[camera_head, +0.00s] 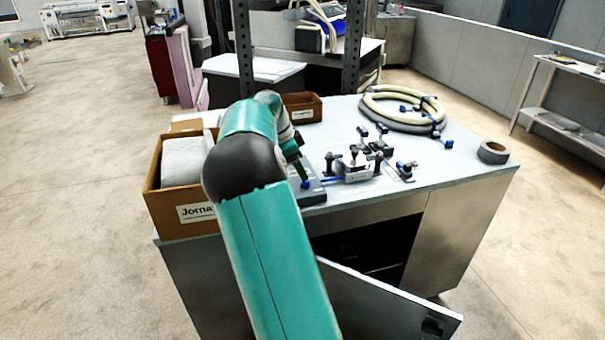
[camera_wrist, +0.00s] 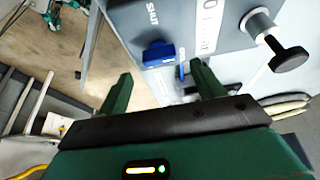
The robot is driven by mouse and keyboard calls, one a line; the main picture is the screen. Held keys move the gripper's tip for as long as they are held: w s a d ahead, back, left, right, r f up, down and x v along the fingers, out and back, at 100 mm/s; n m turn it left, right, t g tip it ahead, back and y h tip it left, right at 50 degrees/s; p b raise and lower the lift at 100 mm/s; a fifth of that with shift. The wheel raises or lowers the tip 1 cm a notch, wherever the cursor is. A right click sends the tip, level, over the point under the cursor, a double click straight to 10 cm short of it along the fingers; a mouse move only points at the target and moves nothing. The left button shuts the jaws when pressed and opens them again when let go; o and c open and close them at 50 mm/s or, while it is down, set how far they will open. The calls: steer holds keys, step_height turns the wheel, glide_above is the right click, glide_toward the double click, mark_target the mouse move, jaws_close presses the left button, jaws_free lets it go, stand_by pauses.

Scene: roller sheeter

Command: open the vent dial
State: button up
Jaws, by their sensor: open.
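A grey panel (camera_wrist: 214,22) fills the upper part of the wrist view. It carries a blue knob (camera_wrist: 158,55), probably the vent dial, with the word "SHUT" printed beside it. A small blue pointer or lever (camera_wrist: 182,70) sits to the right of the knob. My gripper (camera_wrist: 163,80) is open and empty. Its two dark green fingers stand apart, with the blue knob showing beyond the gap between them. I see no contact. In the head view my gripper (camera_head: 298,168) is near the panel's blue part (camera_head: 305,184), and my arm hides much of it.
A black knob (camera_wrist: 290,56) on a metal stem sticks out at the panel's right. On the bench (camera_head: 455,165) stand a metal valve assembly (camera_head: 352,168), a coiled hose (camera_head: 372,104), a tape roll (camera_head: 493,152) and a cardboard box (camera_head: 165,205). A cabinet door (camera_head: 385,305) hangs open below.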

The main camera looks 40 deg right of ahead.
steer(key=v, duration=0.9)
steer(key=shift+r, duration=0.25)
steer(key=shift+a, duration=0.15)
steer(key=s+a+r+n+t+y, duration=0.2)
steer(key=s+a+n, duration=0.35)
steer(key=a, duration=0.55)
steer(key=s+a+r+n+t+y, duration=0.1)
steer(key=s+a+r+n+t, duration=0.2)
steer(key=a+n, duration=0.55)
steer(key=s+a+f+n+t, duration=0.1)
steer(key=s+a+f+n, duration=0.1)
steer(key=s+a, duration=0.3)
steer(key=s+a+f+n+t, duration=0.1)
steer(key=s+a+f+n, duration=0.1)
steer(key=s+a+n, duration=0.2)
steer(key=s+a+f+n+y, duration=0.1)
steer(key=s+a+f+n, duration=0.2)
steer(key=s+a, duration=0.4)
steer(key=shift+a+n+t, duration=0.4)
steer(key=shift+a+n, duration=0.1)
steer(key=shift+a, duration=0.4)
